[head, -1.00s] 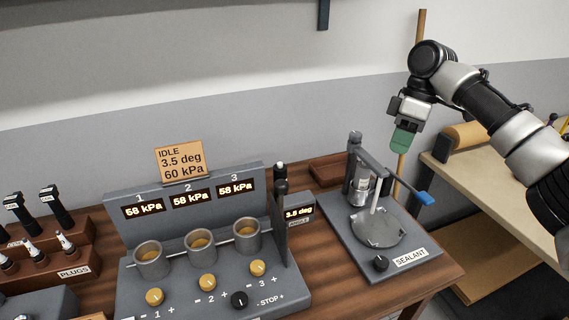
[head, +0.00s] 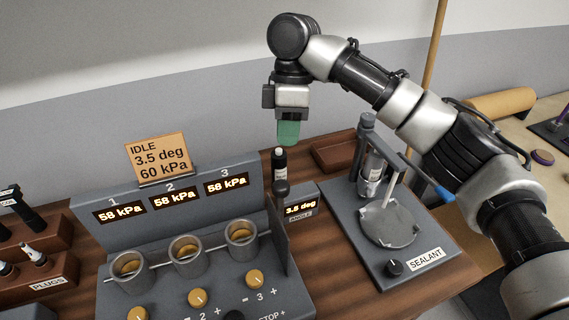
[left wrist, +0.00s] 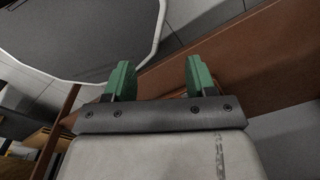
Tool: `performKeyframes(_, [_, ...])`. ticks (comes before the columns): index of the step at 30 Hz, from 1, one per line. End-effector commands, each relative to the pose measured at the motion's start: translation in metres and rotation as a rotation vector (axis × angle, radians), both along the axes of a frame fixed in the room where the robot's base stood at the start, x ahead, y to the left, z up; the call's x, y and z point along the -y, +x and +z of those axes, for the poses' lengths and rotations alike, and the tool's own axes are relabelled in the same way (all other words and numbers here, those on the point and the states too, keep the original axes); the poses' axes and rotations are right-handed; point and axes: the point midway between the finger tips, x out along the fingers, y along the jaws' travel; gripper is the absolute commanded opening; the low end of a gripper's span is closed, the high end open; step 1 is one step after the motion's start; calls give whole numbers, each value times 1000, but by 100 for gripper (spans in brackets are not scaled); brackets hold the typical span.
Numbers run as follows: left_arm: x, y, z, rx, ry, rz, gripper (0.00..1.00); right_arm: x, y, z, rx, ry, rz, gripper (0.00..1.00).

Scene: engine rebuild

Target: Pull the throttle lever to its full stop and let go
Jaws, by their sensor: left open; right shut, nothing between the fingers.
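The throttle lever (head: 280,172) is a dark upright handle with a light tip at the right end of the grey throttle bench (head: 110,285). The angle display (head: 300,208) beside it reads 3.5 deg. My right gripper (head: 288,133) points down with green fingers, shut and empty, just above the lever's tip in the picture. I cannot tell whether it touches the lever. My left gripper (left wrist: 158,80) is open and empty in the left wrist view, its green fingers apart. It does not show in the head view.
An idle card (head: 157,155) reads 3.5 deg and 60 kPa. Three metal cups (head: 186,250) and yellow knobs stand on the bench front. A sealant stand (head: 375,262) is close to the lever's right, under my right arm. Plug racks (head: 45,270) stand at left.

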Motion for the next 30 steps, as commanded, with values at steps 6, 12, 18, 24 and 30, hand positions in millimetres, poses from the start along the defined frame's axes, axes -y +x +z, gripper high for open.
performKeyframes(6, [1,24,14,36,-3,0,56,-3,-19,-30,2,0,3,0])
performKeyframes(12, [3,42,23,66,-6,0,56,-7,-41,-35,1,-1,1,0])
performKeyframes(18, [2,28,23,46,-5,-1,56,-8,-48,-38,1,0,-1,0])
performKeyframes(24, [2,22,22,35,-3,-1,56,-8,-48,-38,1,0,-1,0])
performKeyframes(30, [2,23,22,36,-4,-1,56,-8,-47,-38,21,6,0,0])
